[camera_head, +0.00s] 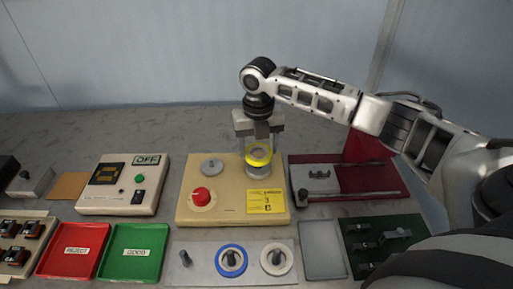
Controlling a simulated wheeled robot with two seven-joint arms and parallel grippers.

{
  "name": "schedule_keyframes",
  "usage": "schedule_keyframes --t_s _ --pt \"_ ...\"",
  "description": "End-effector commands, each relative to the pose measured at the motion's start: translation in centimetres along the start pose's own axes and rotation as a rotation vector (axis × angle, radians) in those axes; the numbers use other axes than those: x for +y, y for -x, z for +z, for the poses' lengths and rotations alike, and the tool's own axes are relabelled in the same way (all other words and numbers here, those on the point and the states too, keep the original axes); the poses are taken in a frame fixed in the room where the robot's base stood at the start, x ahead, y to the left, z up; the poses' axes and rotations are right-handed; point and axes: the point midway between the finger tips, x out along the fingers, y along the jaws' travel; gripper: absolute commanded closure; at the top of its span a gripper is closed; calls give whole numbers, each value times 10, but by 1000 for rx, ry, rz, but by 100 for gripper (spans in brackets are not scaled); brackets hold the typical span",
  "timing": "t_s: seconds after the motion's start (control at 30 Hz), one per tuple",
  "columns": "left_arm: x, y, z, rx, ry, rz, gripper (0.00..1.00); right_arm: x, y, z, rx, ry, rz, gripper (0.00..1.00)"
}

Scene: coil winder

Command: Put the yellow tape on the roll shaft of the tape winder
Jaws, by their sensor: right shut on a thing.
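The yellow tape (259,154) is a ring held in my right gripper (258,145), whose arm comes in from the right. The gripper points down and is shut on the tape. The tape is over the right rear part of the beige tape winder (230,213), just above a grey round part (258,171) there. I cannot tell whether the tape touches that part or is around a shaft. The winder also has a red knob (201,196), a grey disc (211,167) and a yellow label (265,201). My left gripper is not in view.
In front, a grey plate holds a peg (186,259), a blue ring (231,273) and a white ring (290,261). Left are a control box (108,201), a green tray (133,266) and a red tray (68,266). Right is a dark red fixture (363,178).

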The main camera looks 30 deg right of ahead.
Motion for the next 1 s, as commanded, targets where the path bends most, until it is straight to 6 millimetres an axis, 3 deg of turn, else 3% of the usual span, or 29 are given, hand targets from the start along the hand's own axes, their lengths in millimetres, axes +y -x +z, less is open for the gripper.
schedule_keyframes --t_s 1.0 --pt "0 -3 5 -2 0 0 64 0 -29 0 0 0 0 61"
